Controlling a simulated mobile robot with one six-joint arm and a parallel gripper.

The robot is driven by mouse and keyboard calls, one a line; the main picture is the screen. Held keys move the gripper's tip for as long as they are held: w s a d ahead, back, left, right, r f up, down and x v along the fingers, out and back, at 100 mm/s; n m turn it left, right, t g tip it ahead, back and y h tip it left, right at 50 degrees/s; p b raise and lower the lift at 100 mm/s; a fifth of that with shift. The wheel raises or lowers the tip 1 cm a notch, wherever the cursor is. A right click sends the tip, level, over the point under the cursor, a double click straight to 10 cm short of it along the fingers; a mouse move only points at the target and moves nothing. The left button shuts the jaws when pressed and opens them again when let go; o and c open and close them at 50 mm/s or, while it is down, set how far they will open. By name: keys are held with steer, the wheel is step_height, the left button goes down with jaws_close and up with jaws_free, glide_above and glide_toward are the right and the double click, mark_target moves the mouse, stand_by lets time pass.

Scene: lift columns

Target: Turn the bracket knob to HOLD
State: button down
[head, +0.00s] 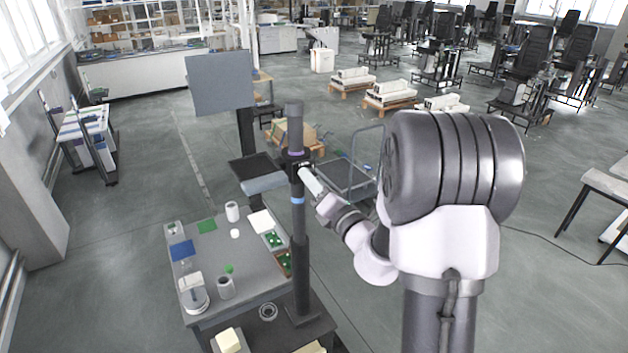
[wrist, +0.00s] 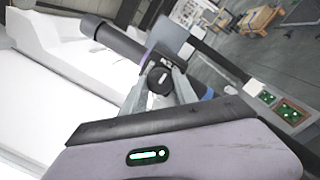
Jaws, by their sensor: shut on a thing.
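The dark lift column (head: 298,225) stands upright with a purple band and a blue band (head: 298,200). A black bracket (head: 292,158) sits around it near the purple band. In the wrist view the column (wrist: 120,42) runs diagonally, and the round black bracket knob (wrist: 159,80) faces me with a small pale mark on it. My gripper (wrist: 160,90) is shut on the knob, one finger on each side. In the head view my gripper (head: 307,172) meets the bracket from the right and hides the knob. I cannot read any HOLD label.
A grey workbench (head: 232,262) with cups, green and blue pads and boards stands left of the column. A grey panel (head: 220,83) and a dark tray (head: 254,167) are behind it. A wire cart (head: 348,180) stands behind my arm. Open floor lies at the left.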

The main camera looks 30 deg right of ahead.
steer(key=shift+r, duration=0.1)
steer(key=c, duration=1)
jaws_free()
steer(key=shift+a, duration=0.1)
steer(key=shift+o, duration=0.2)
steer(key=s+f+b, duration=0.1)
steer(key=s+b, duration=1.5)
steer(key=s, duration=0.1)
steer(key=shift+d+f, duration=0.3)
steer(key=shift+f, duration=0.1)
steer(key=shift+s, duration=0.15)
